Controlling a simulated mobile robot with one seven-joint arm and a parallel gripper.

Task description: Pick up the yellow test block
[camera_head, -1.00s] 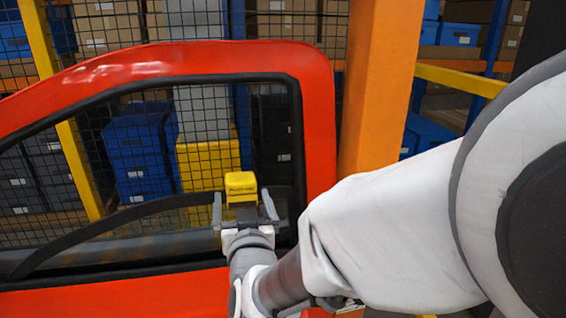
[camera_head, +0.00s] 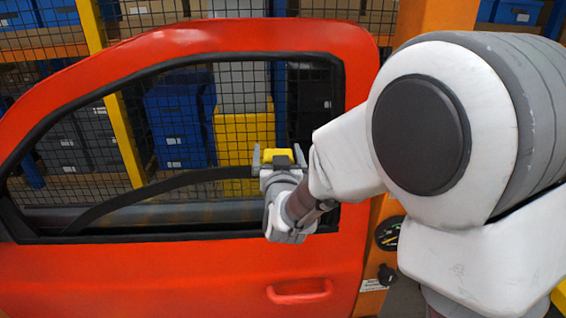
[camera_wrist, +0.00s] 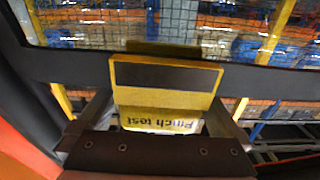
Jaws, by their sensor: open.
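In the wrist view the block (camera_wrist: 165,82) is large and close, with a dark stripe and upside-down "Pinch test" lettering. My gripper (camera_head: 278,157) is open, with one finger on each side of the block. The wrist view also shows the gripper's fingers (camera_wrist: 160,108) flanking it, with a gap visible at the right. Whether the left finger touches the block I cannot tell. What the block rests on is hidden.
The red door (camera_head: 190,280) with its black window frame (camera_head: 110,236) stands close around my gripper. An orange post (camera_head: 432,18) rises to the right. Behind the window are wire mesh, a yellow bin (camera_head: 243,135) and blue boxes (camera_head: 178,128) on shelves.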

